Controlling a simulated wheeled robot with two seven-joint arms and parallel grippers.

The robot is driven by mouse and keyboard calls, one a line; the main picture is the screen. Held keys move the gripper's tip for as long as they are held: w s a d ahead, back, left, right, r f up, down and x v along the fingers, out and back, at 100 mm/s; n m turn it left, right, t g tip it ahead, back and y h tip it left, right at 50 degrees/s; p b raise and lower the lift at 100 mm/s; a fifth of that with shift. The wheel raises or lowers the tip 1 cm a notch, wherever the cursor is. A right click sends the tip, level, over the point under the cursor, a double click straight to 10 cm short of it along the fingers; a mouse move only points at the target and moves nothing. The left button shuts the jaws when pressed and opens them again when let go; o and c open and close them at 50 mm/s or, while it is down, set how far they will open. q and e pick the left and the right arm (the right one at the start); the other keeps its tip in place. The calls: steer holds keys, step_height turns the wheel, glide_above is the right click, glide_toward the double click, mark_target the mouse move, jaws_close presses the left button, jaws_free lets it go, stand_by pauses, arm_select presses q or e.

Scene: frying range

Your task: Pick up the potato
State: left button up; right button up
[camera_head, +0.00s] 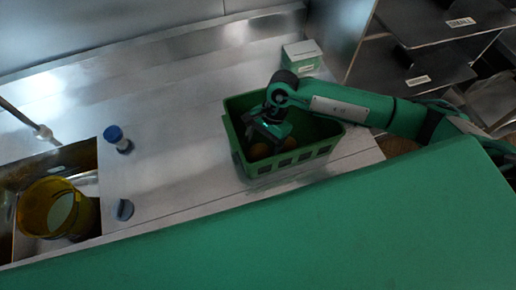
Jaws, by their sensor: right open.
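A green basket (246,163) stands on the metal counter, with slots along its front wall. Inside it are at least two round brownish-orange things that look like potatoes. One potato (258,151) lies near the left front, and another partly shows to its right behind the front wall. My right gripper (264,136) reaches down into the basket from above, over the potatoes. It is open. The gap between its fingers and the potatoes is too small and dark to judge. My left gripper is not in view.
A green and white box (302,56) stands behind the basket. A blue-capped shaker (116,138) and a small blue-grey item (123,209) stand left on the counter. A yellow bucket (48,208) sits in the sink. Metal shelves (420,62) stand at right.

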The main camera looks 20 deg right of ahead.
steer(key=shift+s+a+f, duration=0.2)
steer(key=shift+a+f, duration=0.05)
steer(key=shift+f, duration=0.2)
steer(key=shift+s+a+f, duration=0.1)
steer(key=shift+a+f, duration=0.05)
steer(key=shift+f, duration=0.4)
steer(key=c, duration=1.1)
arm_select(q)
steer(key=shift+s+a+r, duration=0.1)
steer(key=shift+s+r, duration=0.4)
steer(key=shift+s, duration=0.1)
